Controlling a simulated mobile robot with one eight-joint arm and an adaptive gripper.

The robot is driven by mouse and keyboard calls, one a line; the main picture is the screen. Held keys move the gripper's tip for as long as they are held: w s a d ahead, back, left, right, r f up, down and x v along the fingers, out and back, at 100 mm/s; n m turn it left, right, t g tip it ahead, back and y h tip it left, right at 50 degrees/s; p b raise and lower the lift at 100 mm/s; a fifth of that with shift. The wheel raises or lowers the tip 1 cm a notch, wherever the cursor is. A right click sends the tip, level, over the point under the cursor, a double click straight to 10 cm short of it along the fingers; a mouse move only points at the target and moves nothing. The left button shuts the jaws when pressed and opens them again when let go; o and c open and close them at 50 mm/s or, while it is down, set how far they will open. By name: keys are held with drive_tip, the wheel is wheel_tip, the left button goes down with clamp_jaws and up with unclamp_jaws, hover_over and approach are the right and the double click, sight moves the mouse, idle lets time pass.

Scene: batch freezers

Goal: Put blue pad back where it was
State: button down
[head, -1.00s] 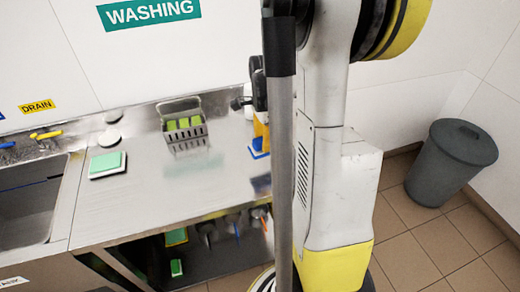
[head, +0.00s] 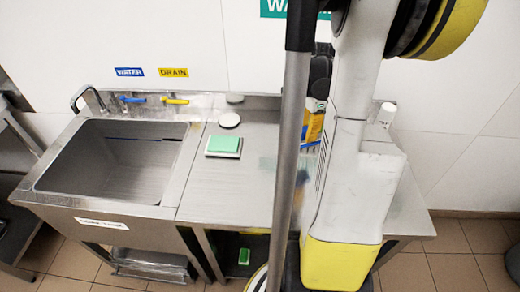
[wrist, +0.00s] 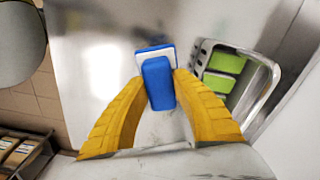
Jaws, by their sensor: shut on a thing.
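The blue pad (wrist: 158,82) has a blue upper part over a paler, blue-edged base. My gripper (wrist: 161,90), with two yellow fingers, is shut on its raised blue part in the wrist view. The pad is over the steel worktop; I cannot tell whether it touches it. In the head view my gripper (head: 313,127) is mostly hidden behind my arm, with a bit of blue below it.
A metal basket (wrist: 263,75) with green blocks is right of the pad in the wrist view. A green-topped pad (head: 224,144) lies on the worktop (head: 240,185), beside the sink (head: 115,165). The worktop between that pad and my arm is clear.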

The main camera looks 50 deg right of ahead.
drive_tip(key=w+a+f, duration=0.1)
drive_tip(key=w+f, duration=0.1)
drive_tip(key=w+a+f+b, duration=0.1)
drive_tip(key=w+a+f, duration=0.1)
drive_tip(key=w, duration=0.1)
drive_tip(key=w+a+f+b, duration=0.1)
drive_tip(key=w, duration=0.1)
drive_tip(key=shift+w+a+f, duration=0.3)
drive_tip(key=shift+a+f, duration=0.1)
drive_tip(key=shift+f+b, duration=0.9)
drive_tip(key=shift+f, duration=1)
drive_tip(key=shift+f, duration=0.2)
drive_tip(key=c, duration=1.2)
unclamp_jaws()
drive_tip(key=shift+o, duration=0.2)
drive_tip(key=shift+r, duration=0.1)
wheel_tip(320, 180, up, 12)
drive_tip(key=p, duration=0.3)
drive_tip(key=shift+r+p, duration=0.15)
drive_tip(key=shift+p, duration=0.2)
